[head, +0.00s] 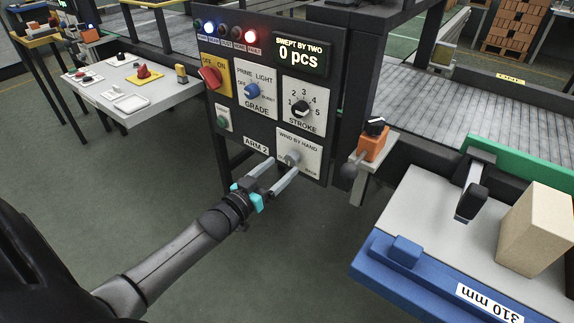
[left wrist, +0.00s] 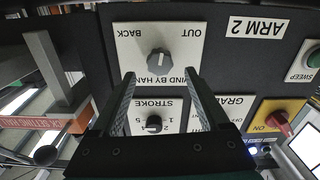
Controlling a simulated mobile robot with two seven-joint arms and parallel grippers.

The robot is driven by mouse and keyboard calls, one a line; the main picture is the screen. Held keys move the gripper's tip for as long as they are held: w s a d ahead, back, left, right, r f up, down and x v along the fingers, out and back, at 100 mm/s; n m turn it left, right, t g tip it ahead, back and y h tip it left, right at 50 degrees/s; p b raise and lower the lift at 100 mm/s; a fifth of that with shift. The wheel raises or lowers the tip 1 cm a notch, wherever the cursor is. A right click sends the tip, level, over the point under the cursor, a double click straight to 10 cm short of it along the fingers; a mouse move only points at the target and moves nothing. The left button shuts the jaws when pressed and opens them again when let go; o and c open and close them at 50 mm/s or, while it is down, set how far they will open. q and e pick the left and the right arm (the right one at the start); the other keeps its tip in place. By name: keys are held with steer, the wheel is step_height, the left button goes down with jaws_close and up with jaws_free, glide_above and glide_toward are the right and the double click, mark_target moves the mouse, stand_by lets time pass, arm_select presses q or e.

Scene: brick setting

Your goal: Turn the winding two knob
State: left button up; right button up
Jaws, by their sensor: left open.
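The winding knob (head: 291,157) is a small grey knob on a white plate marked WIND BY HAND, low on the dark panel labelled ARM 2. It also shows in the left wrist view (left wrist: 159,62), where the picture is upside down and the plate reads OUT and BACK. The knob's exact setting is hard to tell. My left gripper (head: 284,167) is open and empty. In the left wrist view its two fingers (left wrist: 160,80) point at the plate, one to each side of the knob's line, with no contact visible. My right gripper is not in view.
Above are the black STROKE knob (head: 300,109), blue GRADE knob (head: 252,91), red OFF/ON switch (head: 209,77) and green button (head: 222,121). The display (head: 300,54) reads 0 pcs. An orange box (head: 373,143) and a blue-edged table (head: 440,285) stand right.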

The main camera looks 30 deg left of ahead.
mark_target(290, 160)
arm_select(q)
steer(key=shift+w+d+b, duration=0.15)
steer(key=shift+w+b, duration=0.45)
steer(key=shift+w, duration=1.3)
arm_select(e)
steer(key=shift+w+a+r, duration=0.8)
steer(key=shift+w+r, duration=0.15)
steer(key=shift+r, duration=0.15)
arm_select(q)
steer(key=shift+c, duration=0.2)
jaws_close()
